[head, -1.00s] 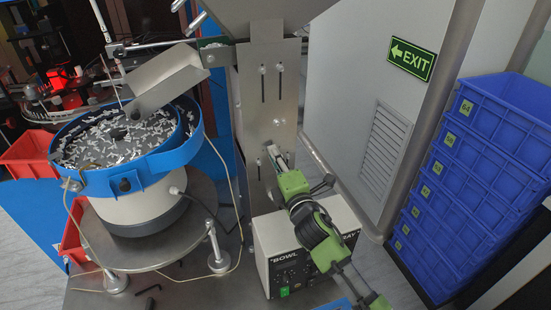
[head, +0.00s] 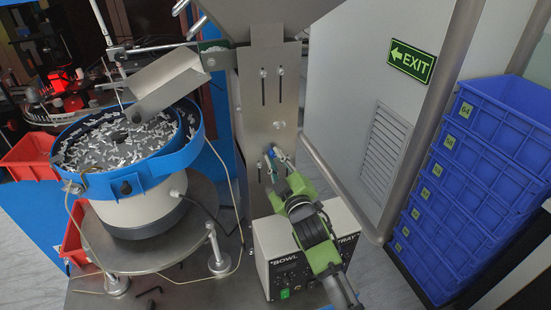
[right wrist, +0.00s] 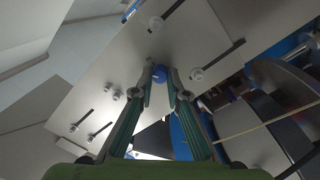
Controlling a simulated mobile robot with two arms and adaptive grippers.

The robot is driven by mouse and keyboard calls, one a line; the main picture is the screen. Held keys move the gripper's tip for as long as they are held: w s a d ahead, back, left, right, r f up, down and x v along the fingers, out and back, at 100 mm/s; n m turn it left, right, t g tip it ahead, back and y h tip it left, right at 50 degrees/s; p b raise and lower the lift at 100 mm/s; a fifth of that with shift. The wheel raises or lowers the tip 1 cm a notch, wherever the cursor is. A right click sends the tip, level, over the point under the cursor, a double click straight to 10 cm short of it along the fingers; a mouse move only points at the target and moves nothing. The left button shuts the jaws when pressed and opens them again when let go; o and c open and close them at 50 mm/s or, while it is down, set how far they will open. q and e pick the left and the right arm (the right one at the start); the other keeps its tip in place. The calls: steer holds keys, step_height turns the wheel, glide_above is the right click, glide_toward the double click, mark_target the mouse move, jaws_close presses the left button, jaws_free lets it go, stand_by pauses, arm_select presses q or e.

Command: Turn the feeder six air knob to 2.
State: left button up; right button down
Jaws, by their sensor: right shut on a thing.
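A small blue knob (right wrist: 159,73) shows in the right wrist view between my right fingertips, in front of a grey metal plate (right wrist: 115,65). My right gripper (right wrist: 160,78) is shut on this knob. In the head view my green right gripper (head: 274,158) reaches up to the lower part of the upright plate (head: 266,105). There the fingers hide most of the knob. No scale or number can be read at the knob in either view. My left gripper is not in view.
The feeder bowl (head: 185,128) with many small pale parts stands left on a round metal table. A control box (head: 275,262) sits just below my right arm.

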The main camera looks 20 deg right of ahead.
steer(key=m+p, duration=0.1)
steer(key=m, duration=0.5)
steer(key=shift+p, duration=0.3)
steer(key=shift+m, duration=0.4)
steer(key=c, duration=2)
jaws_free()
steer(key=shift+s, duration=0.1)
steer(key=s, duration=1.1)
steer(key=shift+s, duration=0.4)
steer(key=shift+f, duration=0.1)
